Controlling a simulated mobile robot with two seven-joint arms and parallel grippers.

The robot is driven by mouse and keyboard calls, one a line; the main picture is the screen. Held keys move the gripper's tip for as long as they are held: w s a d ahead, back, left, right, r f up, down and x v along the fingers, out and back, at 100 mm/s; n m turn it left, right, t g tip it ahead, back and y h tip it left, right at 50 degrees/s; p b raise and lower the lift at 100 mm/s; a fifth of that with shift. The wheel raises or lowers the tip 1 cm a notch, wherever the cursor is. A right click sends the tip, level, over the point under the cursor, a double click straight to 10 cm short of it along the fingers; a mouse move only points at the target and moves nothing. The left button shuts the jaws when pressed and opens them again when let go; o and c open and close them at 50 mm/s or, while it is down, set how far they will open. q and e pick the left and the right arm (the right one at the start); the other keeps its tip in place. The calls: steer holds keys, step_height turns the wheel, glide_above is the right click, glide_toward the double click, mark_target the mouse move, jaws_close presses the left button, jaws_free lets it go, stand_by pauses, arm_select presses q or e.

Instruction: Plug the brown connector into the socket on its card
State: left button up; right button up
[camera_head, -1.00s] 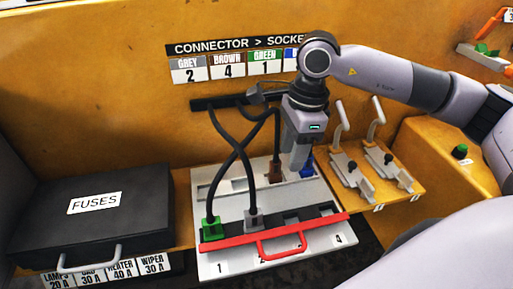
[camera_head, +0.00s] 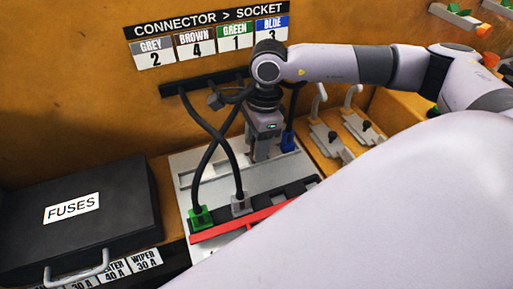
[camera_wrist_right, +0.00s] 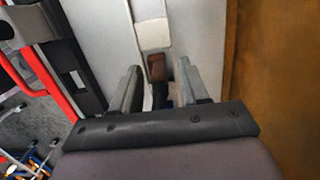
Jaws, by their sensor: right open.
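The brown connector (camera_wrist_right: 156,68) sits in the pale holder, between the fingers of my right gripper (camera_wrist_right: 158,76) in the right wrist view. The fingers are open on either side of it. In the head view my right gripper (camera_head: 262,152) points down over the back of the panel and hides the brown connector. The card (camera_head: 195,45) pairs brown with 4. The dark socket strip (camera_head: 265,198) runs along the front. The green connector (camera_head: 200,217) and grey connector (camera_head: 241,204) sit in its left sockets. Its right end is partly hidden by my arm. My left gripper is not in view.
The blue connector (camera_head: 288,142) stands just right of my right gripper. Black cables loop from the wall bar (camera_head: 205,82) close to it. Two levers (camera_head: 328,135) stand further right. A black fuse case (camera_head: 80,215) lies at left. A red bar (camera_head: 232,222) fronts the sockets.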

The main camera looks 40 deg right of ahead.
jaws_close()
steer(key=shift+r, duration=0.15)
